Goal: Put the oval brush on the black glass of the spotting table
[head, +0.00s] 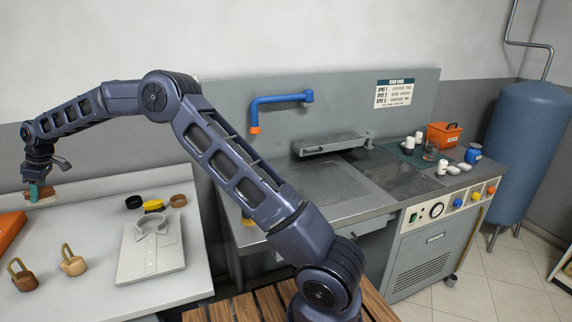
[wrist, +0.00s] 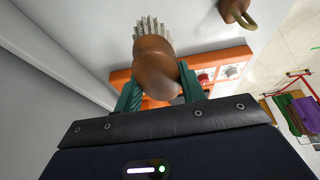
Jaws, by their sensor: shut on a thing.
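My gripper (head: 36,193), with green fingers, is at the far left of the head view, above the left table. It is shut on a brown, rounded brush with pale bristles, which I take for the oval brush (wrist: 153,62). The wrist view shows the brush between the green fingers (wrist: 158,92), bristles pointing to the top of the picture. In the head view the brush is small and partly hidden by the fingers. The spotting table (head: 350,212) stands right of centre, with a dark panel that looks like the black glass (head: 388,180). My gripper is far left of it.
The left table holds a folded shirt (head: 152,250), several small round items (head: 153,206), two loop-handled pieces (head: 72,262) and an orange object (head: 8,232). A blue spout (head: 282,98) and grey arm (head: 330,145) overhang the spotting table. Bottles and an orange bin (head: 444,135) stand at its right.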

